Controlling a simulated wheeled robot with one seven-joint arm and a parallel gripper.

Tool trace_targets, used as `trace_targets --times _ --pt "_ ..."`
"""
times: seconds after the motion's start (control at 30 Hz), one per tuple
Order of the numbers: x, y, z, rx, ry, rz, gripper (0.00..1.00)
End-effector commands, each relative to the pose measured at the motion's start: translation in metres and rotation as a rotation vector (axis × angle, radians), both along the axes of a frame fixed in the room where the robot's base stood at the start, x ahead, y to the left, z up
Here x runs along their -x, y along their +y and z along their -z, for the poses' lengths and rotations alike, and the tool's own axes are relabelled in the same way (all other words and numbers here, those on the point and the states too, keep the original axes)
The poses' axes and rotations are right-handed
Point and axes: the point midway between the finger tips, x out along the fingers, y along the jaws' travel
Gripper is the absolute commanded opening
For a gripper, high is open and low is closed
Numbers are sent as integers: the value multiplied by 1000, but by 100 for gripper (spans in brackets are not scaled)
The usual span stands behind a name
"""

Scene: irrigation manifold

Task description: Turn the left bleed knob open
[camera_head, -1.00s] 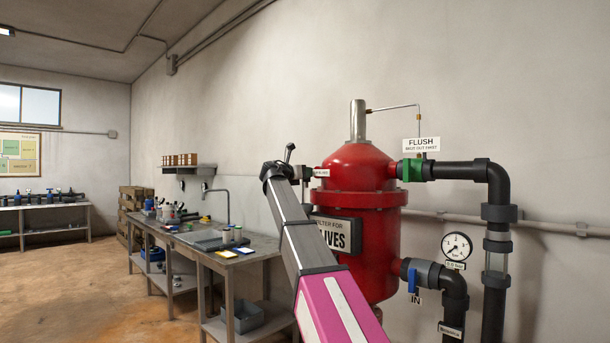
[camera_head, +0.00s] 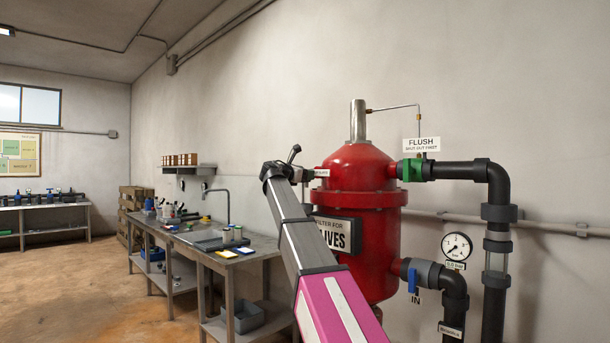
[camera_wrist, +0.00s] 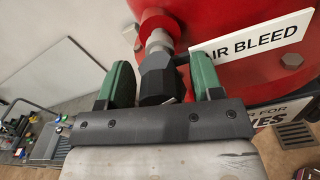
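The bleed knob (camera_wrist: 157,78) is a black faceted knob on a grey stem and red stub from the red tank (camera_wrist: 225,30). My gripper (camera_wrist: 160,80) has green fingers on either side of the knob in the wrist view. The fingers look open around the knob. In the head view, my arm hides the fingers and most of the knob area at the tank's left.
The red filter tank (camera_head: 365,190) stands by the wall, with a green flush valve (camera_head: 411,170), black pipes (camera_head: 497,213), a gauge (camera_head: 457,246) and a blue-handled inlet valve (camera_head: 412,280) to its right. A workbench with a sink (camera_head: 215,240) is at left. The floor at left is clear.

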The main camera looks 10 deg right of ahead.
Motion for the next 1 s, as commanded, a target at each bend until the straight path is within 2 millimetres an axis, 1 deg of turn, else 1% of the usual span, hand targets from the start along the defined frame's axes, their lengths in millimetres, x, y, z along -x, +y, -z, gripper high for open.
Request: trace_targets --times 0.17,0.27,0.37,0.63,0.8,1.0 --pt "0 0 0 1 1 0 60" --pt "3 4 0 1 1 -1 60" --pt "11 14 1 -1 0 -1 60" --pt "40 55 1 1 0 -3 60" --pt "55 75 1 0 0 -2 60" --pt "63 86 0 0 0 0 60"
